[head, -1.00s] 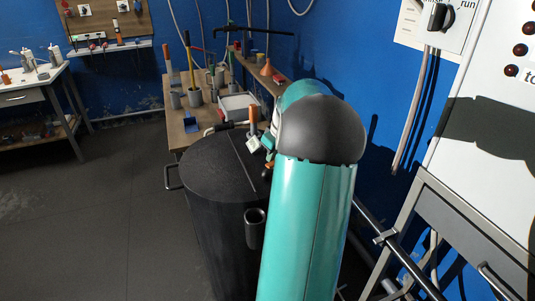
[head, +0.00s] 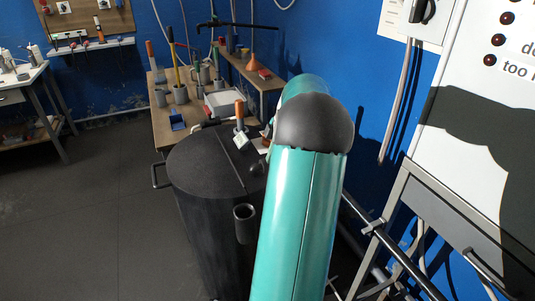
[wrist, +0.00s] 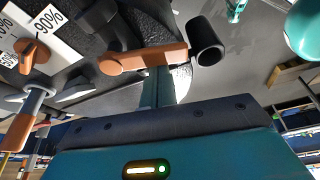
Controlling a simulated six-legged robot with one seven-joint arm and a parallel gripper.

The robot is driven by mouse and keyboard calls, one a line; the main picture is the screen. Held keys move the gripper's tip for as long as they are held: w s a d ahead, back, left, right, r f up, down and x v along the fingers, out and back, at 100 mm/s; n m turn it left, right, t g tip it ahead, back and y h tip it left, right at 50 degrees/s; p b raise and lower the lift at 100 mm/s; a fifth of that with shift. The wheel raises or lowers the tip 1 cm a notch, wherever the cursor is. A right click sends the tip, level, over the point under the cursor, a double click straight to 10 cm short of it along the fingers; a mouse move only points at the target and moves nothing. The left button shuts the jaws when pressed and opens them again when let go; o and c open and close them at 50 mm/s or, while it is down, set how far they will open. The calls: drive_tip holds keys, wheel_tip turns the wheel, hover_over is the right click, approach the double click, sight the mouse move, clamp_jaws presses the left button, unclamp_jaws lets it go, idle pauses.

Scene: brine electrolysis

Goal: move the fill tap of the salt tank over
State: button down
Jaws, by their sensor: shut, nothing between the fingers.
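The salt tank appears to be the black drum (head: 200,165) left of my arm in the head view. Beside its lid stands an upright orange handle (head: 239,108) above a small white card. In the wrist view a white scale card (wrist: 62,35) with percent marks carries an orange pointer (wrist: 33,57). An orange bar (wrist: 145,58), possibly the fill tap's lever, lies across the tip of my gripper (wrist: 158,76). My gripper is shut and empty; I cannot tell whether it touches the bar. My arm hides the gripper in the head view.
A black cup (head: 245,223) is on the drum's side. A wooden bench (head: 163,122) with tools stands behind it. A metal-framed panel (head: 460,215) and pipes are at right. The floor (head: 90,230) at left is clear.

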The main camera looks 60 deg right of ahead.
drive_tip(key=shift+s+d+n, duration=0.15)
drive_tip(key=shift+s+n, duration=0.2)
drive_tip(key=shift+n, duration=0.35)
drive_tip(key=shift+s+d, duration=0.1)
drive_tip(key=shift+s, duration=0.15)
drive_tip(key=shift+d, duration=0.1)
